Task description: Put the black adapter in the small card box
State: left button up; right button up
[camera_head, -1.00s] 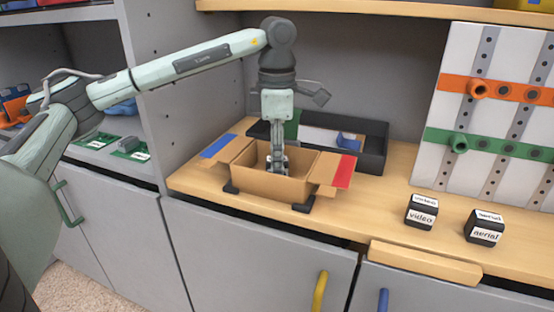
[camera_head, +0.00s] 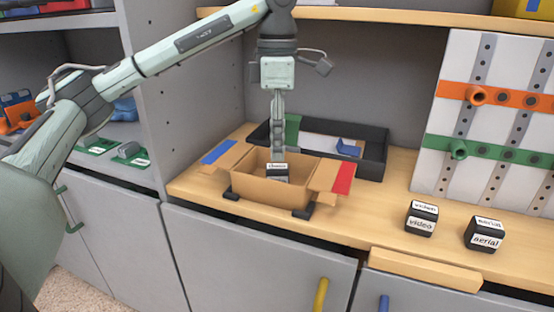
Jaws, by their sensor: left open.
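The small card box (camera_head: 256,190) stands open on the wooden worktop, with its flaps folded out, one blue and one red. A black adapter (camera_head: 277,173) with a white label shows inside the box; the label is too small to read surely. My left gripper (camera_head: 277,157) points straight down, open, with its fingertips just above or at the top of this adapter; I cannot tell if they touch. Two more black labelled blocks stand on the worktop at the right, one marked video (camera_head: 421,218) and one marked aerial (camera_head: 484,235). My right gripper is out of view.
A black tray (camera_head: 374,165) with a blue item lies behind the box. A white panel (camera_head: 428,172) with orange and green strips stands at the right. A shelf (camera_head: 380,12) runs above. Bare worktop (camera_head: 378,204) lies between box and blocks.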

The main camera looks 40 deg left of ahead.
aim_at(277, 166)
pick_arm(q)
notch_tip(277, 166, up, 3)
jog(key=shift+f+p, duration=0.15)
jog(key=shift+p, duration=0.2)
jog(key=shift+r+p, duration=0.6)
jog(key=shift+r, duration=1)
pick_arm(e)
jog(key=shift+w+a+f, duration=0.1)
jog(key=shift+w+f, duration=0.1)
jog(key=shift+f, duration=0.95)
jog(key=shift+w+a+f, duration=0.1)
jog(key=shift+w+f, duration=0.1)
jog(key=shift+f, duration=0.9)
